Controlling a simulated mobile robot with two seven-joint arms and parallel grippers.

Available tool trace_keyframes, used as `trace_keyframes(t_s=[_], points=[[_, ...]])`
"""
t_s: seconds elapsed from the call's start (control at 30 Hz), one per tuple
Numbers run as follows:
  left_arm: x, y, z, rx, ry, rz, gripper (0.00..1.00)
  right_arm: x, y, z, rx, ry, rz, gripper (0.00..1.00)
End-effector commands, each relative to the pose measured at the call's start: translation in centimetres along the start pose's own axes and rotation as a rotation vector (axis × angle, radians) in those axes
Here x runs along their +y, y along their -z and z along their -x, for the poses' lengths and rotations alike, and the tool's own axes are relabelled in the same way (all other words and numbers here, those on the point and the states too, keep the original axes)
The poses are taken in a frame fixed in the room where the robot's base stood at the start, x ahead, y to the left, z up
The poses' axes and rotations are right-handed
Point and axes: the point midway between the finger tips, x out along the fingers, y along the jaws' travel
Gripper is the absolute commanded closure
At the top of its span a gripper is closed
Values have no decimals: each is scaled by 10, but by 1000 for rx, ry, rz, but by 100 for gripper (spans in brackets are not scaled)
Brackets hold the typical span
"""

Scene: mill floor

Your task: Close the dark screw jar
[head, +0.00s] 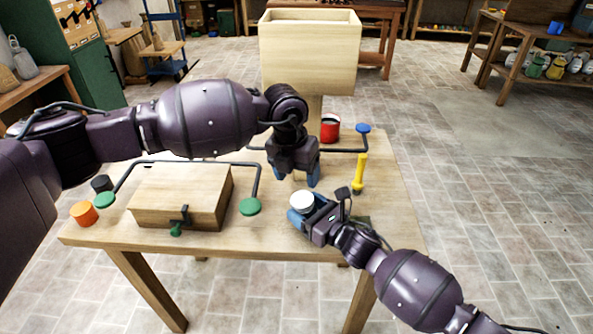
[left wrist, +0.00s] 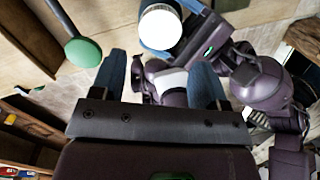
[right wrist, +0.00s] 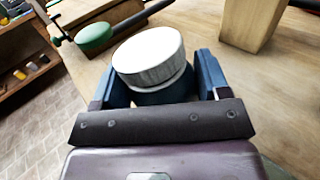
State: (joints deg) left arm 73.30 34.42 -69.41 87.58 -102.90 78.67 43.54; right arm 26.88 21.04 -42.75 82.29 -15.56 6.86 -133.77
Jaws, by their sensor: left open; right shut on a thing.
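The dark screw jar (right wrist: 165,93) is between the fingers of my right gripper (head: 308,208), low over the table's front right part. A white ribbed lid (right wrist: 148,55) sits on its top, seeming a little tilted and off-centre; I cannot tell whether its thread is engaged. The lid also shows in the head view (head: 301,201) and the left wrist view (left wrist: 160,27). My right gripper is shut on the jar, and its fingers hide much of the jar's body. My left gripper (head: 298,180) is open and empty, pointing down behind the jar, apart from the lid.
A wooden box (head: 180,197) with a green-knobbed latch fills the table's left. Rods with green discs (head: 250,207) and a blue disc (head: 363,128) border it and the back. A yellow tool (head: 360,172) stands right, a red mug (head: 330,128) behind. A wooden hopper (head: 310,55) rises at the back.

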Motion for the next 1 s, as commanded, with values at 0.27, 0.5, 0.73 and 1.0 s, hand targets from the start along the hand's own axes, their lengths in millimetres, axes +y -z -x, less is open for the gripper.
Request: trace_keyframes(t_s=[0.27,0.5,0.73,1.0], points=[[0,1,-38,3,1,0,32,0,-1,0,-1,0,0,97],[0,0,-65,1,1,0,32,0,-1,0,-2,-1,0,97],[0,0,-73,0,0,-2,32,0,-1,0,-2,-1,0,97],[0,0,-73,0,0,-1,36,0,-1,0,-1,-1,0,97]])
